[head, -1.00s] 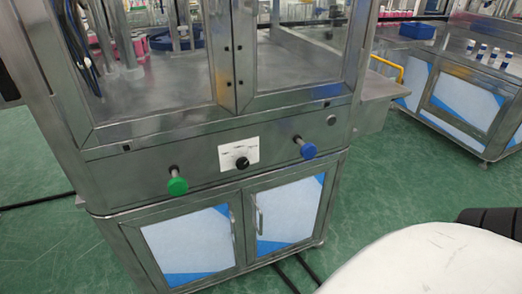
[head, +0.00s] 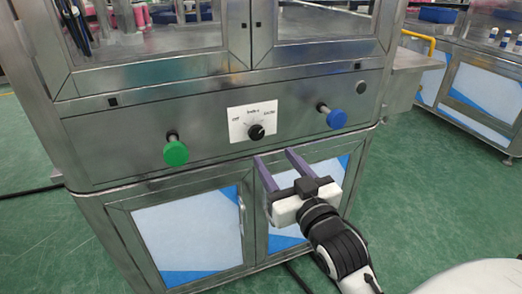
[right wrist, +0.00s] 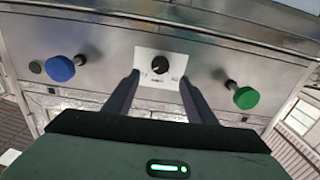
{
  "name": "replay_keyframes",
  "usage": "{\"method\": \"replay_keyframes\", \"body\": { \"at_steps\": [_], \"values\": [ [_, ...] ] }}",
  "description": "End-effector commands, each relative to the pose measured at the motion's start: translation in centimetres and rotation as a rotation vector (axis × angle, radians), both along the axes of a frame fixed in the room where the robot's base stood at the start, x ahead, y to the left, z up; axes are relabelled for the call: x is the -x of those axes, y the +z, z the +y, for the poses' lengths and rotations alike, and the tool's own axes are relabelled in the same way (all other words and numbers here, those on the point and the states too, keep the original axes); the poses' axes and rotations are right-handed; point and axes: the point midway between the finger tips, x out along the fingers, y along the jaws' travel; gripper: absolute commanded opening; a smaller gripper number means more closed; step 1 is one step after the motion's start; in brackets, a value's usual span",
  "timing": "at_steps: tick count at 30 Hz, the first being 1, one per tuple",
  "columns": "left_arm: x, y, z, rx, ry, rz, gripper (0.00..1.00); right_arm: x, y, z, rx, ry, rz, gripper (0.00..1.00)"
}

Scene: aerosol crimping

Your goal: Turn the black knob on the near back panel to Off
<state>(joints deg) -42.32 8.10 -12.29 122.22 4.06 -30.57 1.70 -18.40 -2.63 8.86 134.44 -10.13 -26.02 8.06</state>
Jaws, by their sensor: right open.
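The black knob (head: 257,131) sits on a white label plate (head: 238,124) in the middle of the steel panel. The label carries small words at left, top and right; the knob's pale mark seems to face right, away from the left word. My right gripper (head: 273,156) is open and empty, its two purple-grey fingers pointing at the panel just below the knob. In the right wrist view the knob (right wrist: 160,65) shows between and beyond the fingertips (right wrist: 160,77), apart from them. My left gripper is not in view.
A green button (head: 175,152) sticks out left of the knob and a blue button (head: 336,118) right of it. Cabinet doors (head: 190,232) with blue and white panels lie below. Framed windows are above.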

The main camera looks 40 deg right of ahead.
Motion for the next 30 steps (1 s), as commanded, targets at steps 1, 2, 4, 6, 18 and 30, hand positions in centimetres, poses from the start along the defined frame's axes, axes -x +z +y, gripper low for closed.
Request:
{"method": "replay_keyframes", "body": {
  "at_steps": [1, 2, 4, 6, 18, 30],
  "values": [
    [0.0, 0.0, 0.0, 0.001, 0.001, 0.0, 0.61, -0.7, 0.2, -0.1, 0.002, 0.001, -0.003, 0.51],
    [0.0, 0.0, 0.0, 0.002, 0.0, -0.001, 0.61, -1.1, 0.1, -0.2, 0.001, 0.001, -0.002, 0.51],
    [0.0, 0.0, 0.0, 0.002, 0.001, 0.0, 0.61, -2.3, 0.1, -0.5, 0.002, 0.001, -0.001, 0.51],
    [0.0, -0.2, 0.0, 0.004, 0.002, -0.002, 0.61, -3.6, 0.1, -0.8, 0.002, 0.002, -0.001, 0.51],
    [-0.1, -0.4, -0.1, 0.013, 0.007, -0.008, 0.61, -8.9, 0.0, -2.1, 0.0, 0.003, 0.003, 0.51],
    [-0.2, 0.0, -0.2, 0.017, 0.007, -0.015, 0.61, -9.3, 0.0, -2.1, 0.0, 0.003, 0.004, 0.41]
  ]
}}
